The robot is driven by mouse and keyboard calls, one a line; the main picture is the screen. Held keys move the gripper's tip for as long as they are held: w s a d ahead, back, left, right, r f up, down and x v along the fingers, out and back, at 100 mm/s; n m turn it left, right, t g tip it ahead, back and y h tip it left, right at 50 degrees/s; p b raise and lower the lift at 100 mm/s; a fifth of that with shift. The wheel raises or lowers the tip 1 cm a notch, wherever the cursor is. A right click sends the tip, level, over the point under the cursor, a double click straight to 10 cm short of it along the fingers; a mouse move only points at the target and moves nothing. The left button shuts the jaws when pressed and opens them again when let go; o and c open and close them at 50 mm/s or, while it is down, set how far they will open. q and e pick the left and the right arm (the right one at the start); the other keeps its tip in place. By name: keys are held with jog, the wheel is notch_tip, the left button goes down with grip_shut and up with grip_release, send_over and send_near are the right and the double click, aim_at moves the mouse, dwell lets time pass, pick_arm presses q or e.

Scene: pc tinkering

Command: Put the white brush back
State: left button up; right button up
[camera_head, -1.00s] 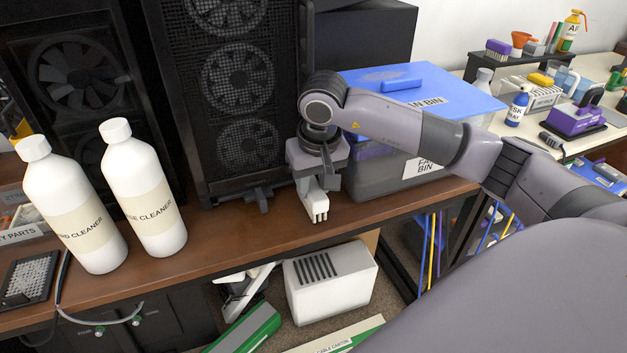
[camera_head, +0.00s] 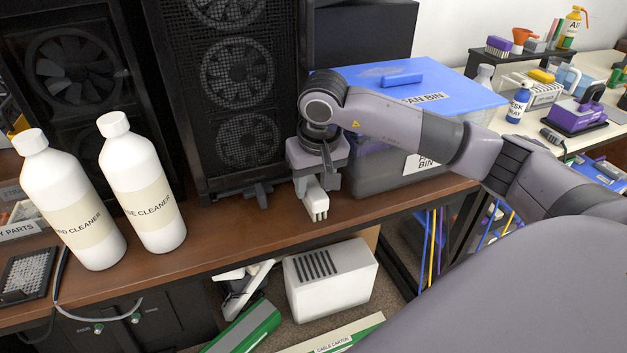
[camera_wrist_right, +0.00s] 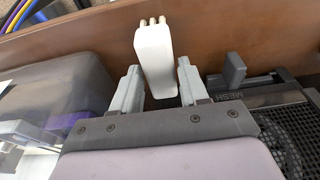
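The white brush (camera_head: 316,201) is a small white block with several short prongs at its end. My right gripper (camera_head: 316,184) points down over the wooden bench, close to the bench's front edge, with the brush between its fingers. In the right wrist view the brush (camera_wrist_right: 156,62) sits between the two grey fingers of the gripper (camera_wrist_right: 160,80), which look closed on its sides. Its prongs point away from the palm. Whether the brush touches the bench is unclear. My left gripper is not in view.
A black PC case (camera_head: 240,95) stands behind the gripper. A grey bin with a blue lid (camera_head: 440,88) is close on the right. Two white cleaner bottles (camera_head: 142,190) stand left. Bare bench (camera_head: 240,225) lies between. A cluttered white table (camera_head: 555,140) is at far right.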

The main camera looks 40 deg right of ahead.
aim_at(313, 186)
dwell(0.3)
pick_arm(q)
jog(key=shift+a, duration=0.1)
pick_arm(e)
jog(key=o, duration=0.6)
jog(key=shift+c, duration=0.2)
jog(key=shift+p+v, duration=1.55)
jog(key=shift+v, duration=0.7)
jog(key=shift+p+v, duration=1.15)
jog(key=shift+v, duration=0.65)
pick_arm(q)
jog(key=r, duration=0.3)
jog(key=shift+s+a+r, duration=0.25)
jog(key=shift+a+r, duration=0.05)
